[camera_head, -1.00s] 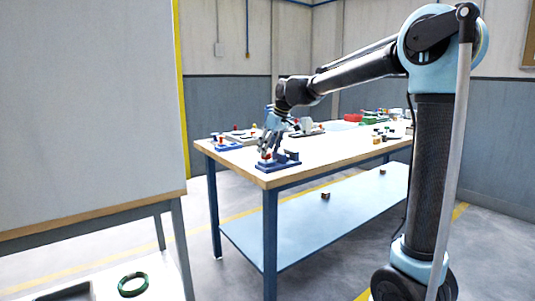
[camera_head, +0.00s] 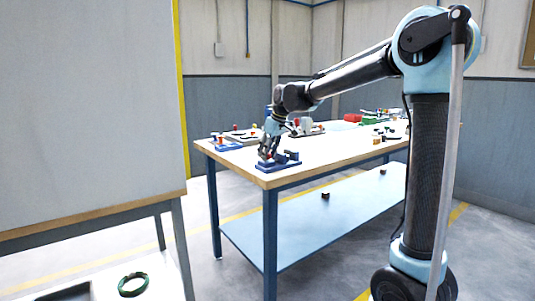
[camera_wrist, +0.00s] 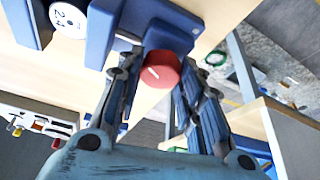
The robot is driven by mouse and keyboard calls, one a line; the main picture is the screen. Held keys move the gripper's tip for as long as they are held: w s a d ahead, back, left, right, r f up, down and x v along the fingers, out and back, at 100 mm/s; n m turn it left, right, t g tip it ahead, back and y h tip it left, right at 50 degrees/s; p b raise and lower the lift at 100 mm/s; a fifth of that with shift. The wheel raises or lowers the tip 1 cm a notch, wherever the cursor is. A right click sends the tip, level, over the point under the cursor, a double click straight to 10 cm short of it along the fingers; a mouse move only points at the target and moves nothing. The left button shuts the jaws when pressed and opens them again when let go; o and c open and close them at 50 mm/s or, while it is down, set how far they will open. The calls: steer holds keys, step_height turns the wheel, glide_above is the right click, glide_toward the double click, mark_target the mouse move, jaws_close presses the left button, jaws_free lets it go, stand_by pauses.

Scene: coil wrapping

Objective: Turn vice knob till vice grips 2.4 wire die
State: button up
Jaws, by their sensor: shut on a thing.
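The blue vice (camera_head: 280,163) sits on the near corner of the wooden-topped table. In the wrist view its blue body (camera_wrist: 135,22) shows at the top, with a red knob (camera_wrist: 162,69) bearing a white line. The round white wire die (camera_wrist: 68,19), marked 2.4, sits between blue blocks of the vice at upper left; whether both blocks touch it I cannot tell. My gripper (camera_head: 266,158) is at the vice, pointing down. In the wrist view its fingers (camera_wrist: 155,85) stand on both sides of the red knob, shut on it.
Another blue fixture (camera_head: 226,145) stands farther back on the table, left of my arm. Several small items and a red bin (camera_head: 352,117) lie toward the back right. A second table (camera_head: 120,212) with a tall panel stands at left, a green coil (camera_head: 133,285) below it.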

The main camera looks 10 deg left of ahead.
steer(key=shift+m+t+h, duration=0.3)
steer(key=shift+m+t, duration=0.1)
steer(key=shift+m, duration=0.85)
steer(key=shift+m+t+h, duration=0.3)
steer(key=shift+m+t, duration=0.1)
steer(key=shift+m, duration=0.85)
steer(key=o, duration=1.1)
steer(key=shift+c, duration=0.2)
steer(key=shift+r, duration=0.1)
steer(key=v, duration=1.1)
steer(key=shift+r, duration=0.35)
